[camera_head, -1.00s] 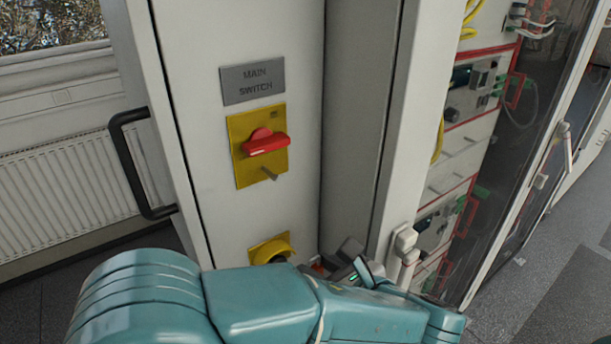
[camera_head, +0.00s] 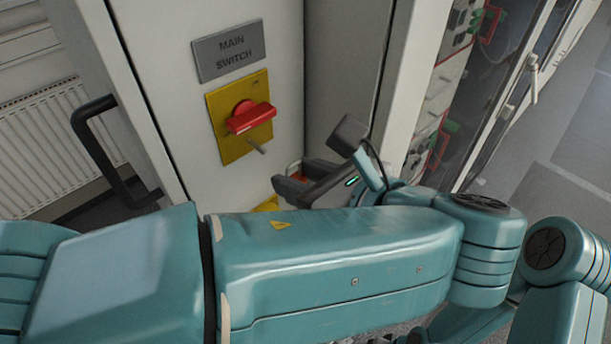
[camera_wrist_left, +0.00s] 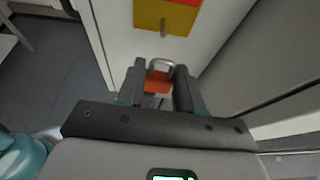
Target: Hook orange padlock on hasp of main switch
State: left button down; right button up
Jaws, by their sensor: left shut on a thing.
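The main switch has a red handle (camera_head: 250,118) on a yellow plate (camera_head: 226,148), under a grey label (camera_head: 230,50). A small grey hasp peg (camera_head: 256,147) sticks out below the handle; it also shows in the left wrist view (camera_wrist_left: 163,29). My left gripper (camera_head: 287,181) is in front of the cabinet, below and right of the hasp. It is shut on the orange padlock (camera_wrist_left: 157,84), whose metal shackle (camera_wrist_left: 161,65) points up toward the switch. The padlock is apart from the hasp. In the head view the gripper hides most of the padlock. My right gripper is not seen.
A black door handle (camera_head: 105,150) stands out at the cabinet's left edge. A second yellow part (camera_head: 268,204) below the switch is mostly hidden by my arm. A grey side wall (camera_head: 338,75) lies right of the switch panel.

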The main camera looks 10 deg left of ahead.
aim_at(262, 149)
pick_arm(q)
jog(key=shift+w+a+f, duration=0.1)
jog(key=shift+w+a, duration=0.7)
jog(key=shift+a, duration=0.2)
jog(key=shift+w+a, duration=0.8)
jog(key=shift+a, duration=0.25)
jog(key=shift+w+a+f, duration=0.1)
jog(key=shift+w+a, duration=0.7)
jog(key=shift+a, duration=0.2)
jog(key=shift+w+a+f, duration=0.1)
jog(key=shift+a, duration=0.05)
jog(key=shift+f, duration=0.35)
jog(key=c, duration=0.7)
grip_release()
jog(key=shift+o, duration=0.2)
